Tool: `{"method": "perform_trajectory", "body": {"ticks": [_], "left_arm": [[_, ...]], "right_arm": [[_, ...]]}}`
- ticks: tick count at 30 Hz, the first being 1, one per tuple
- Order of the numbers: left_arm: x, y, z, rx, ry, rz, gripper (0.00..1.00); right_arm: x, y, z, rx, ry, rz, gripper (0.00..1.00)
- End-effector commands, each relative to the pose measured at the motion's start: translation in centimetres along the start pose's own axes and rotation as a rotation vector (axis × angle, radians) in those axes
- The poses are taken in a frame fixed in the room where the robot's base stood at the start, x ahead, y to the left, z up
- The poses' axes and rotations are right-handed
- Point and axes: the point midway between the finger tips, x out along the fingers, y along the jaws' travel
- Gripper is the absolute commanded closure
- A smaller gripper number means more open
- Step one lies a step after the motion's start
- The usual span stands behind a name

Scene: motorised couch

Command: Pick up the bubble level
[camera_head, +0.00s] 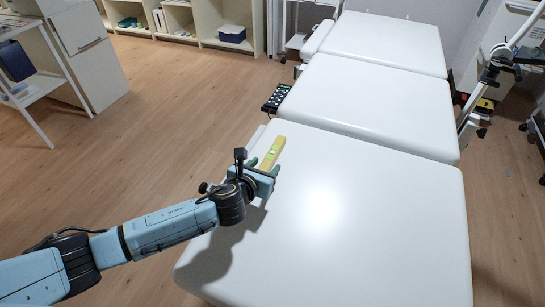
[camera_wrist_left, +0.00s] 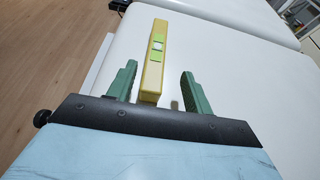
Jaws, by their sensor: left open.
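The bubble level is a yellow bar with a light green window. It lies on the white couch top (camera_head: 330,215) near its left edge, and the bubble level (camera_head: 270,152) points away from me. In the left wrist view the bubble level (camera_wrist_left: 153,62) has its near end between the green fingers, closer to the left finger. My left gripper (camera_head: 262,166) is open around that near end; the fingers also show in the left wrist view (camera_wrist_left: 158,84). A gap shows on the right side. I cannot tell whether the left finger touches it. My right gripper is not in view.
A black hand control (camera_head: 277,98) with buttons hangs at the couch's left side. More white couch sections (camera_head: 375,100) stretch behind. Shelves (camera_head: 190,22) and a blue box (camera_head: 232,34) stand at the back left. The wooden floor left of the couch is clear.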

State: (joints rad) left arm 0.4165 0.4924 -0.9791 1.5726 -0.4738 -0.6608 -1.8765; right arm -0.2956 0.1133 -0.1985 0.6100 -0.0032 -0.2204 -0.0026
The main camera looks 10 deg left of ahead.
Motion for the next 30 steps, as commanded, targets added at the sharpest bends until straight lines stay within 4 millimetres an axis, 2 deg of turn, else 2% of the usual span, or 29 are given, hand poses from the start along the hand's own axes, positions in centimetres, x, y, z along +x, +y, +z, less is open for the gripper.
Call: {"method": "perform_trajectory", "body": {"ticks": [3,9,15,19,30], "left_arm": [[1.7,0.4,-0.1,0.000,-0.002,0.002,0.49],[4.3,0.6,-0.1,-0.001,0.000,0.000,0.49],[4.8,0.7,0.0,0.000,0.001,0.000,0.49],[4.8,0.7,0.1,0.000,0.001,0.000,0.49],[4.8,0.7,0.0,0.000,0.001,0.000,0.98]], "right_arm": [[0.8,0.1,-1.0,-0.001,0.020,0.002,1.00],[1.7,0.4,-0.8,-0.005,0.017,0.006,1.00],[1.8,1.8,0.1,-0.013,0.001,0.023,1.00],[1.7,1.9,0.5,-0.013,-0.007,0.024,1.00],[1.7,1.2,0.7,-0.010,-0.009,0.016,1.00]]}}
